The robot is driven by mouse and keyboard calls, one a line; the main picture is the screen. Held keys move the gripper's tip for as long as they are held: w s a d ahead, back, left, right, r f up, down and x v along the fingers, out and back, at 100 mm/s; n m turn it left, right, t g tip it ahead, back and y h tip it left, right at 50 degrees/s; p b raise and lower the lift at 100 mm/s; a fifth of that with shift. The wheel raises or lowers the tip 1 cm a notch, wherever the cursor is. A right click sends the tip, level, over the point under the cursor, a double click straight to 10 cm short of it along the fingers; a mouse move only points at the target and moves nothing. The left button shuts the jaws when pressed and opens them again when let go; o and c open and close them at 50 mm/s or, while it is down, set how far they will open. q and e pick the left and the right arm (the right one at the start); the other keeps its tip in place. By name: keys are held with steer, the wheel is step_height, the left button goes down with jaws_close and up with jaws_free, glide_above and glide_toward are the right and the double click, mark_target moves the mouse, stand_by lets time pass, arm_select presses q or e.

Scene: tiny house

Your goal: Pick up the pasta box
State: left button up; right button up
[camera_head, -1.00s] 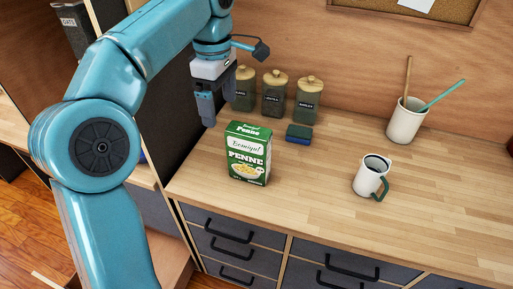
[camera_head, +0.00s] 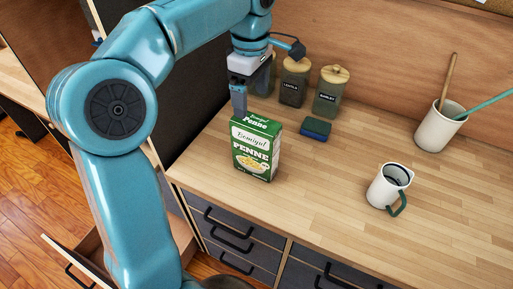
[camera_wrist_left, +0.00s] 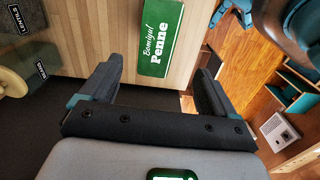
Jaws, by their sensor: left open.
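The green and white pasta box (camera_head: 254,150) stands upright on the wooden counter, near its left front edge. My left gripper (camera_head: 239,103) hangs just behind and above the box in the head view, its fingers partly hidden. In the left wrist view the top of the pasta box (camera_wrist_left: 160,38) shows ahead of the two dark fingers of my left gripper (camera_wrist_left: 155,85). The fingers are spread wide with nothing between them, and the box top lies beyond them. My right gripper is not in view.
A blue sponge (camera_head: 315,129) lies right of the box. Glass jars (camera_head: 329,92) with wooden lids stand behind. A white mug (camera_head: 389,187) and a utensil cup (camera_head: 438,127) are to the right. Drawers (camera_head: 235,235) lie below the counter edge.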

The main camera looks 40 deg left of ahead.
mark_target(255, 122)
arm_select(q)
steer(key=f, duration=0.5)
steer(key=shift+w+d+f, duration=0.1)
steer(key=shift+w+d, duration=0.1)
steer(key=shift+w, duration=0.05)
steer(key=shift+a+f, duration=0.1)
steer(key=shift+f, duration=0.2)
steer(key=shift+s+f, duration=0.1)
steer(key=shift+f, duration=0.1)
steer(key=f, duration=0.5)
steer(key=shift+w, duration=0.3)
steer(key=shift+s+d+r, duration=0.2)
steer(key=shift+s, duration=0.05)
steer(key=shift+c, duration=0.3)
steer(key=shift+w, duration=0.2)
steer(key=c, duration=1)
jaws_close()
